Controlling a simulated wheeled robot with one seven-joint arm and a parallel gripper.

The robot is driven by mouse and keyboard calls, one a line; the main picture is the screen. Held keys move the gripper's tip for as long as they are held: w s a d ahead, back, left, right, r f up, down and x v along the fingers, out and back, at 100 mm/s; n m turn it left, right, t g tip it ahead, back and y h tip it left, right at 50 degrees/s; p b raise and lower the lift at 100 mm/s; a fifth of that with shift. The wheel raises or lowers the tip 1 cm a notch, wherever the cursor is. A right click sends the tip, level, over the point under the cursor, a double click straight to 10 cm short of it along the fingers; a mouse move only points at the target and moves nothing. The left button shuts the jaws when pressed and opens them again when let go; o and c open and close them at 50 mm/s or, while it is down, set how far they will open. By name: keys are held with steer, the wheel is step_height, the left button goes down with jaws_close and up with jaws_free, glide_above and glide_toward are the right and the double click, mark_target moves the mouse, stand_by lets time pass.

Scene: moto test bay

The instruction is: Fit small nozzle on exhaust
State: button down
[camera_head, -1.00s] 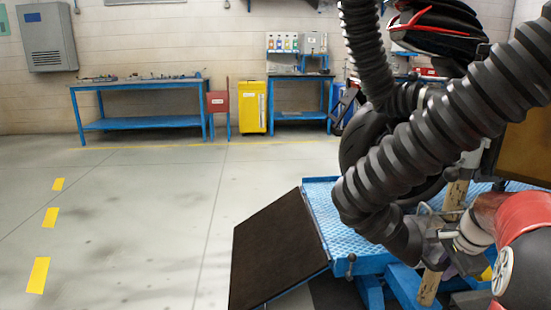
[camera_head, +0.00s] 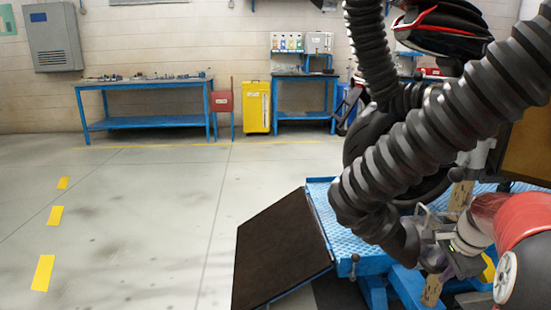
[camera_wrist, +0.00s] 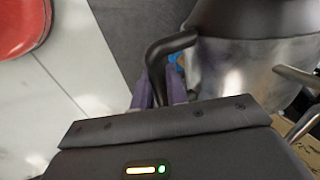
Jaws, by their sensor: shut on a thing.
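The small nozzle (camera_wrist: 265,70) is a metal cylinder under a black hose cuff (camera_wrist: 255,14) in the wrist view. A bent black handle (camera_wrist: 172,46) stands out from its side. My gripper (camera_wrist: 163,88) has its purple fingers around this handle. In the head view my gripper (camera_head: 440,262) is at the lower right, beside the black hose end (camera_head: 398,238); the nozzle there is mostly hidden by the hose and gripper. The motorcycle (camera_head: 440,25) stands behind the thick ribbed hose (camera_head: 440,130). I cannot make out its exhaust in either view.
The blue lift platform (camera_head: 320,205) with a dark ramp (camera_head: 280,250) lies left of and below my gripper. The floor to the left is clear. A blue workbench (camera_head: 150,125), a yellow cabinet (camera_head: 256,107) and a red box (camera_head: 222,101) stand along the back wall.

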steer(key=shift+s+a+r, duration=0.1)
steer(key=shift+a, duration=0.9)
steer(key=shift+a, duration=0.15)
stand_by(0.4)
steer(key=s+r, duration=0.3)
steer(key=s, duration=0.7)
steer(key=shift+d, duration=0.35)
stand_by(0.9)
steer(key=w+a+f+n+g+y, duration=0.1)
steer(key=w+a+f+n, duration=0.3)
steer(key=f, duration=0.3)
steer(key=w+a+f+n+y, duration=0.1)
steer(key=w+a+f+n, duration=0.3)
steer(key=f, duration=0.3)
steer(key=w+a+f+n+g+y, duration=0.1)
steer(key=a+f+n+g, duration=0.1)
steer(key=a+f+n, duration=0.7)
steer(key=a+f, duration=0.5)
steer(key=shift+a+g, duration=0.3)
